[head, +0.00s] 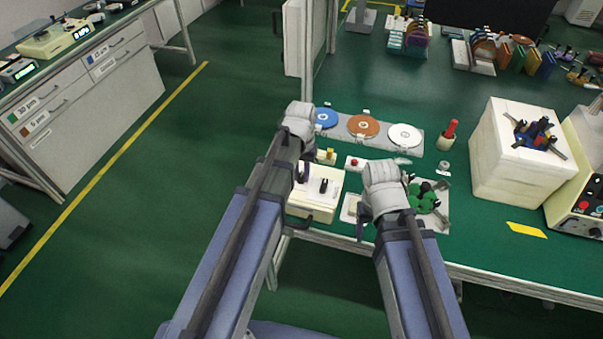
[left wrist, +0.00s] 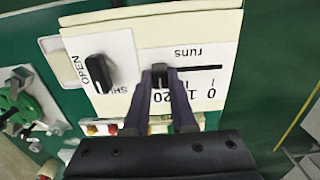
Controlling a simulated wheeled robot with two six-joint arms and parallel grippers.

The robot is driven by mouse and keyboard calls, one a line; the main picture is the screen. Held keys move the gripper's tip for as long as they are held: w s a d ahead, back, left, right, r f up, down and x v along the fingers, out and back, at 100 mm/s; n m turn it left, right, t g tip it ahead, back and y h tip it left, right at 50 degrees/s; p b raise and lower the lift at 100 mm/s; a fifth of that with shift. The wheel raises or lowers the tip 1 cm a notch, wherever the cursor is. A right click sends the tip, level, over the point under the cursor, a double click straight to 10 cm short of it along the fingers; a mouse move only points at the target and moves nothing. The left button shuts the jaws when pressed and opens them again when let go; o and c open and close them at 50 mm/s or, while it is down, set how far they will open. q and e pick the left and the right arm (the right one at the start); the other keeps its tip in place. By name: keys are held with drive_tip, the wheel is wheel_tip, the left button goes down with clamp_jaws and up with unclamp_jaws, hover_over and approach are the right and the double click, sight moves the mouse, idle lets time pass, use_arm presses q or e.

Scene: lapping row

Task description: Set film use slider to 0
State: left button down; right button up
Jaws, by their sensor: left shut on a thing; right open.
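The film use slider is on a white box (head: 310,203) at the bench's front edge. In the left wrist view the box's pale panel (left wrist: 120,65) shows upside down, with the word "runs" and a scale with 0 at the right. My left gripper (left wrist: 161,76) is shut on the dark slider knob (left wrist: 159,70), near the left part of the slot, away from the 0. The bare slot (left wrist: 200,67) runs right from it. In the head view my left gripper (head: 303,172) is over the box. My right gripper (head: 362,218) is open beside a green part.
A black switch (left wrist: 98,74) marked OPEN and SHUT is on the same panel. The green part (head: 422,198) lies on a plate at the right. Behind are a plate with several discs (head: 363,126) and a red-handled tool (head: 450,132). A white block (head: 515,165) stands further right.

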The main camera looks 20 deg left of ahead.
use_arm(q)
drive_tip(key=a, duration=0.8)
drive_tip(key=shift+w, duration=0.15)
drive_tip(key=c, duration=0.7)
unclamp_jaws()
drive_tip(key=shift+r, duration=0.15)
wheel_tip(320, 180, up, 8)
drive_tip(key=p, duration=0.7)
drive_tip(key=shift+f+p, duration=0.25)
drive_tip(key=shift+p, duration=0.15)
